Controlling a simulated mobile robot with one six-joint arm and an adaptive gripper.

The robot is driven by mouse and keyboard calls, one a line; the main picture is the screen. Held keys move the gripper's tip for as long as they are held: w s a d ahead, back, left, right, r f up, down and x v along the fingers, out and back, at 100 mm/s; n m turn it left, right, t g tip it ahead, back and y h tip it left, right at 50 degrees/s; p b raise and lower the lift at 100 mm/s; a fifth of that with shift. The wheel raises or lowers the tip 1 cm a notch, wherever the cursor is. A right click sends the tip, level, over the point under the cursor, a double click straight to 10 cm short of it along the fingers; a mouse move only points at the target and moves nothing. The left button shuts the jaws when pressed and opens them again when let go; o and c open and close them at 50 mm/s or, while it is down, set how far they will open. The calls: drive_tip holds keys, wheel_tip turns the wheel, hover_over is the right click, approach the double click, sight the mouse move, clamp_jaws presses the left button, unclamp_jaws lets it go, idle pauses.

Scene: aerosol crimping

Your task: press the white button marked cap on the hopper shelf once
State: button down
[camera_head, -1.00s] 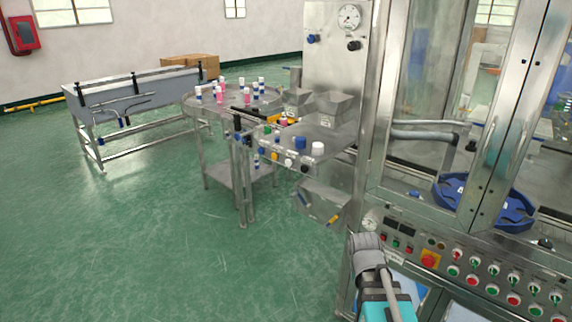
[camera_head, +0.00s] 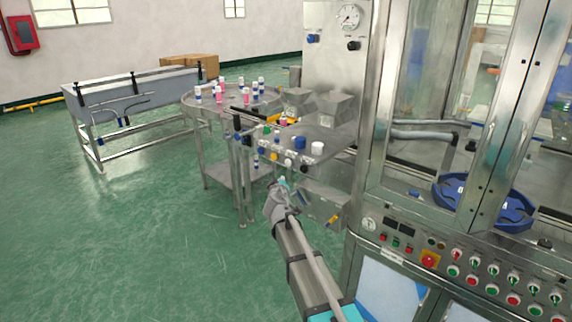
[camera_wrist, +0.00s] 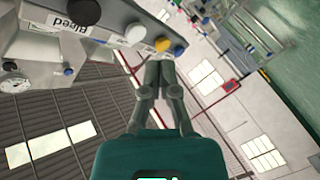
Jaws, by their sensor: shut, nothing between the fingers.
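The white button (camera_head: 288,162) sits on the front edge of the hopper shelf (camera_head: 330,135), between a yellow and a black button. In the wrist view the white button (camera_wrist: 135,34) is at upper middle, left of the yellow button (camera_wrist: 162,44) and the blue button (camera_wrist: 179,51). Its marking is not readable. My gripper (camera_head: 283,183) is shut and empty, just below the button row in the head view. In the wrist view its fingertips (camera_wrist: 160,60) are together, closest in the picture to the yellow button. I see no contact.
A blue cap (camera_head: 300,143) and a white cap (camera_head: 318,148) stand on the shelf. A round table (camera_head: 190,100) with several cans is behind to the left. The machine's control panel (camera_head: 480,270) is at right. Green floor at left is open.

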sight(285, 162)
drive_tip(key=a, duration=0.2)
drive_tip(key=a+r+n+y, duration=0.1)
drive_tip(key=w+a+n+y, duration=0.1)
drive_tip(key=a, duration=0.1)
drive_tip(key=shift+a+r+t, duration=0.15)
drive_tip(key=shift+a+t, duration=0.15)
drive_tip(key=shift+w+d, duration=0.1)
drive_tip(key=w+d, duration=0.5)
drive_tip(key=w, duration=0.1)
drive_tip(key=shift+w, duration=0.35)
drive_tip(key=shift+w+d, duration=0.7)
drive_tip(key=shift+d, duration=0.05)
idle(3.2)
drive_tip(key=shift+s+a, duration=0.1)
drive_tip(key=shift+s, duration=0.05)
drive_tip(key=shift+s+a, duration=0.5)
drive_tip(key=shift+s, duration=0.15)
drive_tip(key=shift+s+a, duration=0.1)
drive_tip(key=shift+s+a, duration=0.75)
drive_tip(key=shift+s, duration=0.2)
drive_tip(key=shift+s+a, duration=0.7)
drive_tip(key=shift+s, duration=0.2)
